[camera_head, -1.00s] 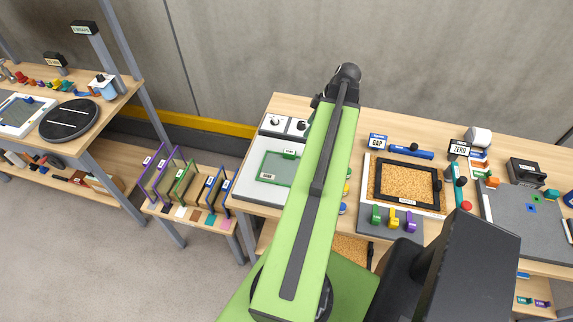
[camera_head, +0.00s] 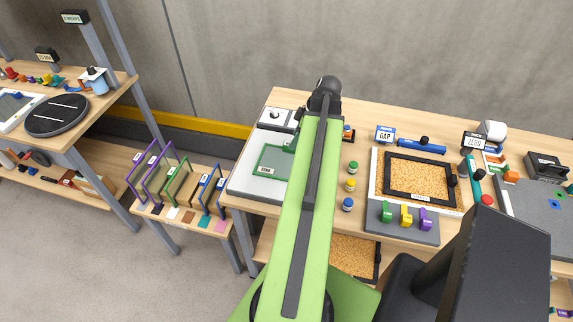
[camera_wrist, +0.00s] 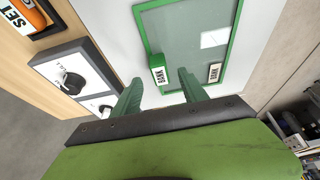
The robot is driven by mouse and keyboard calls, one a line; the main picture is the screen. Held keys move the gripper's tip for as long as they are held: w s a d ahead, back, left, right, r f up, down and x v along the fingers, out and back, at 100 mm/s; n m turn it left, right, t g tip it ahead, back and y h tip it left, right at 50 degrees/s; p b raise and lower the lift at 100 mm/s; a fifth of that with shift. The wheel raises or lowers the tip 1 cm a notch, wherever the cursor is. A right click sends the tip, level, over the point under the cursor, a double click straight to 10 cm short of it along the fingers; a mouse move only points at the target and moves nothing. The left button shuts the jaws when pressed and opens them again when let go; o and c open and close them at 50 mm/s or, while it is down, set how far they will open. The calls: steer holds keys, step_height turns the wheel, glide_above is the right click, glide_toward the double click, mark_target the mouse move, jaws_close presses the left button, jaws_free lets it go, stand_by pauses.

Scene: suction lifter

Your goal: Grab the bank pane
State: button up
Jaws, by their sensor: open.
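The bank pane is a green-framed translucent panel (camera_head: 257,157) lying on a pale plate on the middle bench, left of my arm. In the wrist view the pane (camera_wrist: 190,33) fills the upper middle, with a white patch and a BANK label on it. A green grip block (camera_wrist: 157,64) with a BANK label stands at its near left edge. My gripper (camera_wrist: 159,84) is open, its two green fingers reaching toward the pane's near edge on either side of the block. I cannot tell whether they touch it. In the head view my arm mostly hides the gripper.
A panel with black knobs (camera_wrist: 66,76) lies left of the pane, near my left finger. Small coloured knobs (camera_head: 350,185) and a cork-filled frame (camera_head: 418,180) are to the right. Several coloured frames (camera_head: 182,185) stand in a low rack at left.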

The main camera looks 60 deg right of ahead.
mark_target(286, 160)
steer(key=b+x, duration=0.3)
steer(key=x, duration=0.1)
steer(key=shift+f, duration=0.15)
jaws_close()
stand_by(1.1)
